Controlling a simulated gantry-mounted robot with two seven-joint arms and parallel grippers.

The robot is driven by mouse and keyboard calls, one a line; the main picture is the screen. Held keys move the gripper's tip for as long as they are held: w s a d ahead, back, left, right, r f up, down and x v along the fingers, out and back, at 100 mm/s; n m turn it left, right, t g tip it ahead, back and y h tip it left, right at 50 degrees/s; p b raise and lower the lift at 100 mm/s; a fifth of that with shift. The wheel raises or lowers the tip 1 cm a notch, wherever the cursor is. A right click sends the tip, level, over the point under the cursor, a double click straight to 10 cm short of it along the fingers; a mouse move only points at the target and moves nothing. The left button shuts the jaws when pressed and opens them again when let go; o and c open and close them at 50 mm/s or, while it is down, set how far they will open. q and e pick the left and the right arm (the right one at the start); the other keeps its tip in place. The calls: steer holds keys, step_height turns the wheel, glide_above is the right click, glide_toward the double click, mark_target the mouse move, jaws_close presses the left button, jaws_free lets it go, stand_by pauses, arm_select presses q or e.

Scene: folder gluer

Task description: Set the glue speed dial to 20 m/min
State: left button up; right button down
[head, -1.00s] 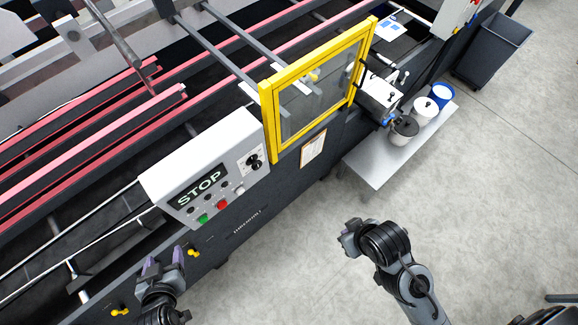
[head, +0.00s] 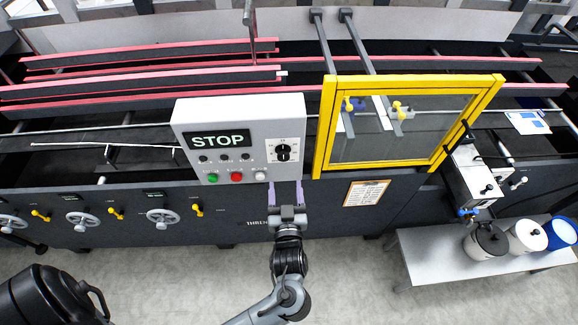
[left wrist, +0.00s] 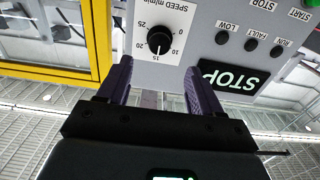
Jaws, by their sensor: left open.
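The speed dial (head: 284,151) is a black round knob on a white scale plate, at the right of the light grey control panel (head: 240,110). In the left wrist view the dial (left wrist: 160,40) appears upside down, with its white pointer line at about 15. The 20 mark is beside it on the 25 side. My left gripper (head: 286,187) is open and empty, just below the dial in the head view. Its two purple fingers (left wrist: 158,66) stand apart on either side below the dial in the wrist view, not gripping it. My right gripper is out of view.
The panel also has a STOP display (head: 218,140), a green button (head: 213,178), a red button (head: 237,177) and a white button (head: 260,176). A yellow-framed guard (head: 328,130) stands close right of the panel. Handwheels (head: 163,217) and yellow levers line the machine front at left.

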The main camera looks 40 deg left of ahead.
mark_target(283, 159)
arm_select(q)
steer(key=p+x, duration=0.1)
steer(key=x, duration=0.6)
steer(key=shift+w+a, duration=0.65)
steer(key=shift+w, duration=0.1)
steer(key=c, duration=1)
steer(key=shift+r+m+p, duration=0.2)
steer(key=shift+m+p, duration=0.4)
steer(key=shift+p, duration=0.45)
steer(key=shift+c, duration=0.3)
steer(key=m+p, duration=0.6)
steer(key=p, duration=0.1)
steer(key=shift+r+m, duration=0.1)
steer(key=shift+m, duration=0.3)
steer(key=m+p, duration=0.2)
steer(key=shift+m, duration=0.4)
steer(key=shift+m+p, duration=0.5)
steer(key=shift+p, duration=0.1)
